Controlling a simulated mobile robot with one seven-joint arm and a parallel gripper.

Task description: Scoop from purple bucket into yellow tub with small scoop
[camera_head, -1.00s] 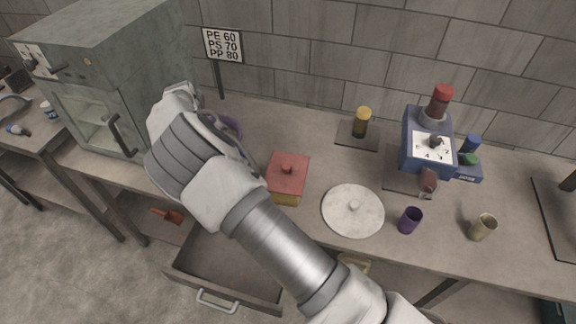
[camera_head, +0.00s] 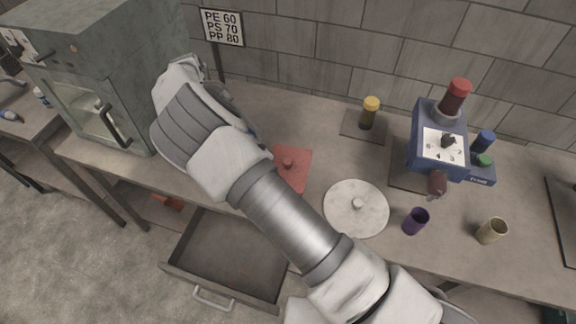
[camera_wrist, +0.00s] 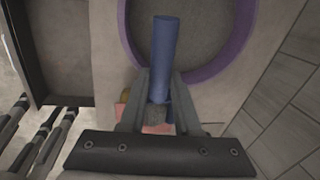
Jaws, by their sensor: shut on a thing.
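In the wrist view my gripper (camera_wrist: 160,92) is shut on a blue handle (camera_wrist: 164,50), which I take to be the small scoop. The handle reaches over the purple bucket (camera_wrist: 241,35), whose round purple rim encloses a grey-brown interior. Whether the scoop touches the contents is unclear. In the head view my arm hides my fingers, the scoop and nearly all of the bucket.
A grey oven (camera_head: 105,85) stands left, with a sign (camera_head: 222,27) behind. A white round lid (camera_head: 356,208), a purple cup (camera_head: 415,221), a beige cup (camera_head: 491,230) and a blue device (camera_head: 424,130) stand right. An open drawer (camera_head: 225,260) juts out below the table.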

